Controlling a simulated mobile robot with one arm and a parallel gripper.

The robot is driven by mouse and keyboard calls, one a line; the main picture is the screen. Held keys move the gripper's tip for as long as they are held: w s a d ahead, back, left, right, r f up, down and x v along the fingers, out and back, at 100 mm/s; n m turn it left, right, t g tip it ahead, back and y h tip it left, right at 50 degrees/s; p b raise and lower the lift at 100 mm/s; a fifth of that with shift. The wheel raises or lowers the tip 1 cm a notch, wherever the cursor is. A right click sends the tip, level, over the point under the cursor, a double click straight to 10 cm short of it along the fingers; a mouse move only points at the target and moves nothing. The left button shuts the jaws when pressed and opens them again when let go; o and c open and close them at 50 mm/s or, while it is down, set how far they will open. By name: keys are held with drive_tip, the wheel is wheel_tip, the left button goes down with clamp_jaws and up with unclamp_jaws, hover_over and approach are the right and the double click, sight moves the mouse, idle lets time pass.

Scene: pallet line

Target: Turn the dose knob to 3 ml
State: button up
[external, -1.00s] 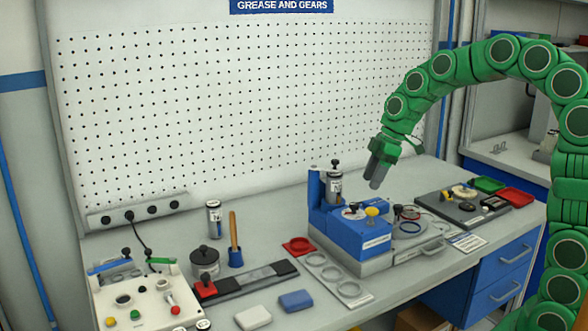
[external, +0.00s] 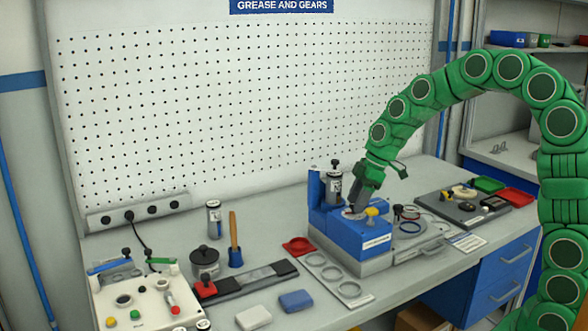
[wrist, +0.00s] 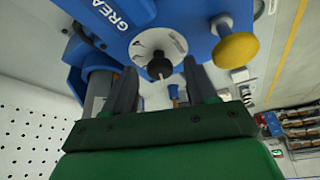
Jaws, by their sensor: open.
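The blue grease dispenser (external: 345,232) stands on the bench. On its top is a white dial plate, seen in the wrist view (wrist: 150,46), with the black dose knob (wrist: 159,67) at its middle. My gripper (external: 356,208) is just above the dial, pointing down. In the wrist view its two dark fingers (wrist: 160,68) are open, with the knob in the gap between their tips. I see no finger touching the knob. The dial's marks are too small to read. In the external view my fingers hide the knob.
A yellow mushroom-shaped button (wrist: 237,50) stands close beside the right finger. A grease cartridge (external: 333,187) rises behind the dial.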

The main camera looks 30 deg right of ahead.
drive_tip(key=c, duration=1.1)
drive_tip(key=shift+o, duration=0.2)
drive_tip(key=shift+m, duration=0.3)
drive_tip(key=m, duration=0.2)
drive_tip(key=m+t+h, duration=0.1)
drive_tip(key=m, duration=0.1)
drive_tip(key=shift+s+a+m, duration=0.1)
drive_tip(key=shift+s+m, duration=0.1)
drive_tip(key=shift+m, duration=0.1)
drive_tip(key=m+t+h, duration=0.1)
drive_tip(key=m, duration=0.2)
drive_tip(key=shift+a+m, duration=0.1)
drive_tip(key=shift+m, duration=0.2)
drive_tip(key=m+h, duration=0.1)
drive_tip(key=m, duration=0.1)
drive_tip(key=m+h, duration=0.1)
drive_tip(key=m, duration=0.1)
drive_tip(key=shift+s+a+t, duration=0.1)
drive_tip(key=shift+a+t, duration=0.05)
drive_tip(key=shift+t, duration=0.25)
drive_tip(key=shift+a+m+h, duration=0.1)
drive_tip(key=shift+m+h, duration=0.35)
drive_tip(key=shift+m, duration=0.8)
drive_tip(key=shift+a+m+h, duration=0.1)
drive_tip(key=shift+m+h, duration=0.35)
drive_tip(key=shift+m, duration=0.8)
drive_tip(key=shift+g, duration=0.3)
